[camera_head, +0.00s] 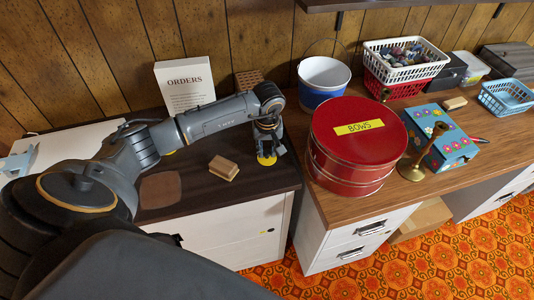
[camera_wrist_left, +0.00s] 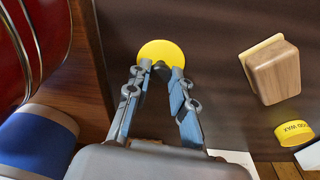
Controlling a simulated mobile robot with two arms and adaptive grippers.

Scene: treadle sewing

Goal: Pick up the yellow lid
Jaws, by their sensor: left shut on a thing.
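The yellow lid (camera_head: 266,160) is a flat round disc at the right part of the dark cabinet top, near its front edge. It also shows in the left wrist view (camera_wrist_left: 160,50), at the fingertips. My left gripper (camera_head: 267,151) points down over the lid. In the left wrist view my left gripper (camera_wrist_left: 158,72) has its fingers converging on the lid's near edge, shut on it. The lid is at or very near the dark surface; I cannot tell if there is a gap. My right gripper is not in view.
A wooden block (camera_head: 223,168) lies left of the lid. A yellow wood wax tin (camera_wrist_left: 295,133) shows in the wrist view. The large red BOWS tin (camera_head: 350,150) and blue-white bucket (camera_head: 323,80) stand close by on the right desk. An ORDERS card (camera_head: 186,84) stands behind.

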